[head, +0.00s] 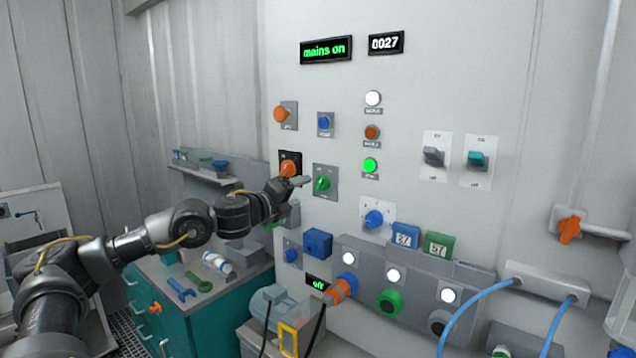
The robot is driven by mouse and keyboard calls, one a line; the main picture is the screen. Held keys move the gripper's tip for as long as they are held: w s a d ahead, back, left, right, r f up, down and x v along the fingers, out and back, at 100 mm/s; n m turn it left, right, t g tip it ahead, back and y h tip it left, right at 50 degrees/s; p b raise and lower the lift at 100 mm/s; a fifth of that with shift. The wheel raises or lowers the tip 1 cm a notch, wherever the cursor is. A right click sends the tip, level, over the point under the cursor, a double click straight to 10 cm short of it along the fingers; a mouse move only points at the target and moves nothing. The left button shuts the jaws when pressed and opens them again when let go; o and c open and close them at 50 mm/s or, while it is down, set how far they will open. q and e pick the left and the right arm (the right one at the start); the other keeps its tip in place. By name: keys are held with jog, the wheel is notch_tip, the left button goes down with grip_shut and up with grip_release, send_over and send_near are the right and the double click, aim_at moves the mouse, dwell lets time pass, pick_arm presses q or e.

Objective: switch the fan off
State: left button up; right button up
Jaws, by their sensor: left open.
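A grey wall panel carries several knobs and switches; their small labels are too blurred to read, so I cannot tell which one belongs to the fan. My left gripper (298,182) is open, in front of the panel, just below an orange knob (288,169) on a black plate and left of a green knob (323,184). Whether it touches either knob I cannot tell. Further right are a grey lever switch (433,156) and a teal lever switch (478,160), each on a white plate with an "off" mark below. My right gripper is out of view.
Displays read "mains on" (326,50), "0027" (386,42) and "off" (317,283). Lamps glow white (373,98) and green (370,165). A teal cabinet (225,318) with tools stands below my arm. Blue cables (470,307) hang at lower right.

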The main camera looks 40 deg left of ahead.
aim_at(319, 185)
pick_arm(q)
jog(key=w+p, duration=0.3)
jog(key=w, duration=0.4)
jog(key=shift+w+a, duration=0.1)
jog(key=shift+w, duration=0.5)
jog(key=shift+w+f, duration=0.1)
jog(key=shift+w, duration=0.15)
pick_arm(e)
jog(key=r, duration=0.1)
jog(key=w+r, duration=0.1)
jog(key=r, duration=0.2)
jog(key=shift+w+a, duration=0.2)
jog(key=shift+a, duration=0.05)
